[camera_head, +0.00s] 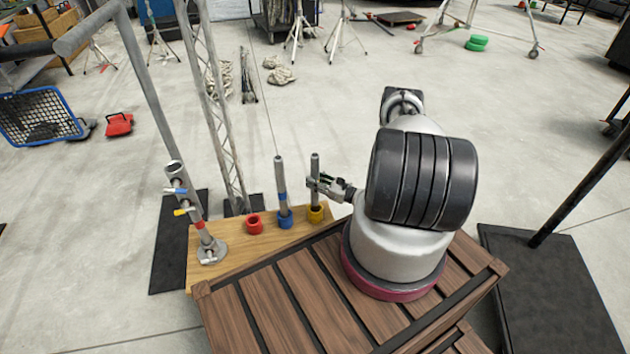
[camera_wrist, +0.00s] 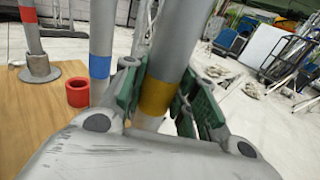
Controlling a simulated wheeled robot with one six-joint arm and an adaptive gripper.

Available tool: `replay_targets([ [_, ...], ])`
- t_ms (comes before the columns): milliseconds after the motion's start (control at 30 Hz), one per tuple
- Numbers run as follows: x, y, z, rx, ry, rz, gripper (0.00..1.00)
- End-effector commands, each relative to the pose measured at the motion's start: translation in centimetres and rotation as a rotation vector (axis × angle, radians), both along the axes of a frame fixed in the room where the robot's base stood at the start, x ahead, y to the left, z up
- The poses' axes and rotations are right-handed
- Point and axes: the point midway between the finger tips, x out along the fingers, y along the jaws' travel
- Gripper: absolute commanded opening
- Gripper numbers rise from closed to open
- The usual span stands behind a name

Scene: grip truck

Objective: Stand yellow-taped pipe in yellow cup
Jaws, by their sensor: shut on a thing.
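The yellow-taped pipe (camera_head: 315,163) is grey and upright, with its lower end at the yellow cup (camera_head: 316,214) on the wooden board. From the head view it looks to be in the cup mouth, but I cannot tell how deep it sits. My gripper (camera_head: 317,184) is shut on this pipe from the right side. In the wrist view the green finger pads (camera_wrist: 160,95) flank the pipe at its yellow tape (camera_wrist: 156,97). The yellow cup is hidden in the wrist view.
The blue-taped pipe (camera_head: 281,180) stands in the blue cup (camera_head: 285,219), just left. The red cup (camera_head: 254,224) is empty. A slatted wooden crate (camera_head: 300,295) lies in front.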

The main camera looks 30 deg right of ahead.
Motion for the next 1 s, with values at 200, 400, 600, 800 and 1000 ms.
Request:
replay_targets([
  [200, 0.0, 0.0, -0.3, 0.000, -0.001, 0.000, 0.00],
  [400, 0.0, 0.0, -1.0, 0.001, 0.000, 0.000, 0.00],
  [600, 0.0, 0.0, -1.6, 0.000, -0.001, 0.000, 0.00],
  [800, -0.1, 0.0, -2.3, 0.000, -0.001, 0.000, 0.00],
  [1000, -0.1, -0.1, -2.9, 0.000, 0.000, 0.000, 0.00],
])
